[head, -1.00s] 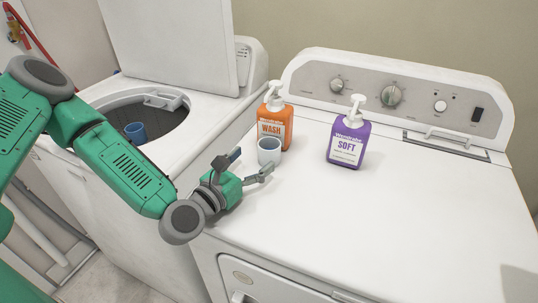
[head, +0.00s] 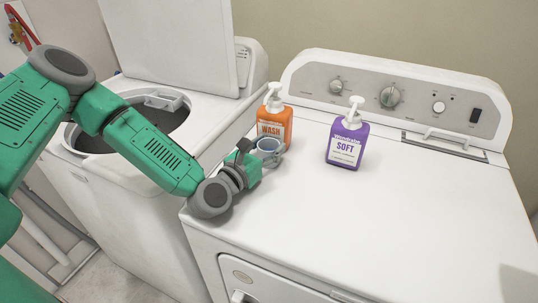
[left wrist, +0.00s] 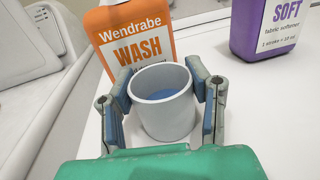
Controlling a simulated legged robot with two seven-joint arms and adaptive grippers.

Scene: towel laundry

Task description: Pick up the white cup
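The white cup (head: 267,146) stands upright on the white dryer top, close in front of the orange WASH bottle. In the left wrist view the cup (left wrist: 164,108) shows a bluish inside. My left gripper (head: 262,155) is low over the dryer top, with one finger on each side of the cup. The cup's lower part is partly hidden by a finger in the head view. My right gripper is not in view.
The orange WASH bottle (head: 274,123) stands right behind the cup. A purple SOFT bottle (head: 347,137) stands to its right. The dryer top (head: 400,210) is clear to the right and front. An open washer (head: 95,168) stands at the left.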

